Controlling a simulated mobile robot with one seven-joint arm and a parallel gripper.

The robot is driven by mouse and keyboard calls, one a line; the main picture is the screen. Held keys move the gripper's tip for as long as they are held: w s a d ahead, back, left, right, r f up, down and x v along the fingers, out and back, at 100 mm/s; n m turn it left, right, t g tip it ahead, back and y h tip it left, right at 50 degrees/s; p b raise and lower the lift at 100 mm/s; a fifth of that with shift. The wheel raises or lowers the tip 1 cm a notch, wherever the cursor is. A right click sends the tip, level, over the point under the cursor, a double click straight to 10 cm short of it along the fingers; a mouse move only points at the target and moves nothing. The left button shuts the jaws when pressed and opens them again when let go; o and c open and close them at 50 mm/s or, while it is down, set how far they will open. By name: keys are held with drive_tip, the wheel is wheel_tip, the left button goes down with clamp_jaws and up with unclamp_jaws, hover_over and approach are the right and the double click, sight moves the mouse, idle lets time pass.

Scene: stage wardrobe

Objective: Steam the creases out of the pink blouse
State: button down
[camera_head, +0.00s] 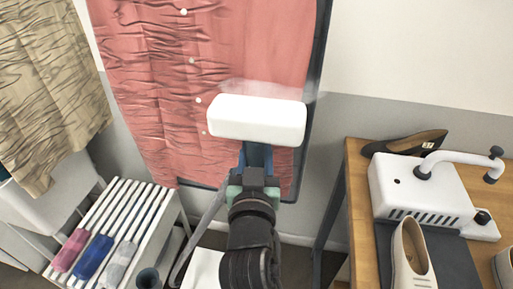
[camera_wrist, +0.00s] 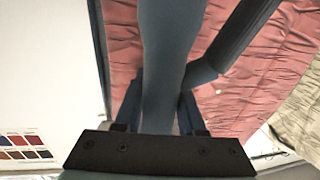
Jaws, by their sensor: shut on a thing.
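The pink blouse (camera_head: 150,60) hangs against a dark-framed board in the head view, with buttons down its front. Creases show on its left part and along its lower left; the area right of the buttons looks smoother. My gripper (camera_head: 254,180) is shut on the handle of a steamer (camera_head: 257,119), whose wide white head is in front of the blouse's lower right. Faint steam rises at the head's top edge. I cannot tell whether the head touches the cloth. In the wrist view the steamer's grey-blue handle (camera_wrist: 168,60) runs up between the fingers, with the creased blouse (camera_wrist: 275,75) behind.
A creased beige garment (camera_head: 50,80) hangs at left. A white slatted rack (camera_head: 135,220) below holds pink, blue and grey rolled items. At right, a wooden table (camera_head: 358,190) carries a white machine (camera_head: 420,188) and shoes. A grey hose (camera_head: 200,225) trails beside my arm.

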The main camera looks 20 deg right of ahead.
drive_tip(key=shift+f+b, duration=1.55)
drive_tip(key=shift+f, duration=0.2)
drive_tip(key=shift+f, duration=0.1)
wheel_tip(320, 180, down, 10)
drive_tip(key=b, duration=0.9)
drive_tip(key=shift+f+b, duration=0.1)
drive_tip(key=shift+b, duration=0.2)
drive_tip(key=shift+f+b, duration=2.25)
drive_tip(key=shift+f, duration=0.15)
wheel_tip(320, 180, down, 10)
drive_tip(key=b, duration=0.9)
drive_tip(key=shift+s, duration=0.1)
